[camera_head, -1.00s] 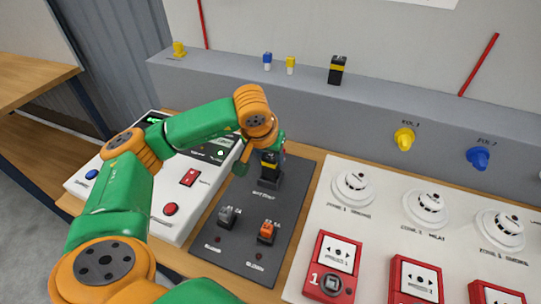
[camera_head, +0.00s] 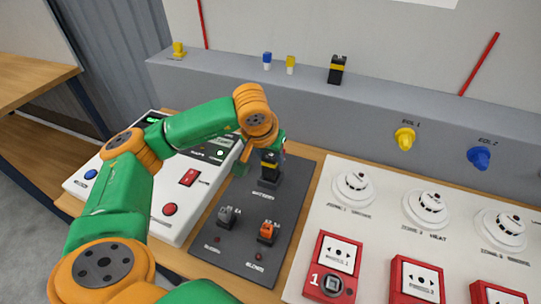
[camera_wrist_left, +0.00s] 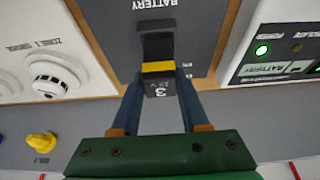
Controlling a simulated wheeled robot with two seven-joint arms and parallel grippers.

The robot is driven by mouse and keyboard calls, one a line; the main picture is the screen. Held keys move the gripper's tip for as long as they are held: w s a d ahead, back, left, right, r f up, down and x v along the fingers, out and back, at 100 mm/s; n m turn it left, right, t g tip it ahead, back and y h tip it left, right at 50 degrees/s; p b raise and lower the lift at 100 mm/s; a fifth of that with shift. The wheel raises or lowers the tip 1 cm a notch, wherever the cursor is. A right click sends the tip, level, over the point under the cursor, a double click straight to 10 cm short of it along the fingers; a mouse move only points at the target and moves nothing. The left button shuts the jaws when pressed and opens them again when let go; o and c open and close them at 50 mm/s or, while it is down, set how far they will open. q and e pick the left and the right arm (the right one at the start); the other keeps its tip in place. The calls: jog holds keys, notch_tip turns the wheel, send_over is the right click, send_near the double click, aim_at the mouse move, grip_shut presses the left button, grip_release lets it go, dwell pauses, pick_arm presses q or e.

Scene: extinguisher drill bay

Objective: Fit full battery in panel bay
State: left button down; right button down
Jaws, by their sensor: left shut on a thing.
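A black battery with a yellow band (camera_head: 269,158) stands at the battery bay (camera_head: 268,183), a black holder at the top of the dark panel (camera_head: 230,250). My left gripper (camera_head: 272,150) is shut on this battery from above. In the left wrist view the battery (camera_wrist_left: 158,72) lies between the two fingers of my left gripper (camera_wrist_left: 159,82), in line with the bay (camera_wrist_left: 156,42). Its lower end meets the holder; how deep it sits I cannot tell. A similar black and yellow battery (camera_head: 337,70) stands on the grey ledge. My right gripper is not in view.
A white control panel (camera_head: 150,205) with a green lamp lit stands left of the dark panel. A white board (camera_head: 385,235) with detectors and red call points is at right.

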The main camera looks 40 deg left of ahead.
pick_arm(q)
jog(key=shift+f+b, duration=1.45)
jog(key=shift+f, duration=0.1)
dwell(0.4)
grip_release()
dwell(0.5)
jog(key=shift+r, duration=0.1)
notch_tip(320, 180, up, 7)
jog(key=p, duration=0.5)
jog(key=shift+p, duration=0.35)
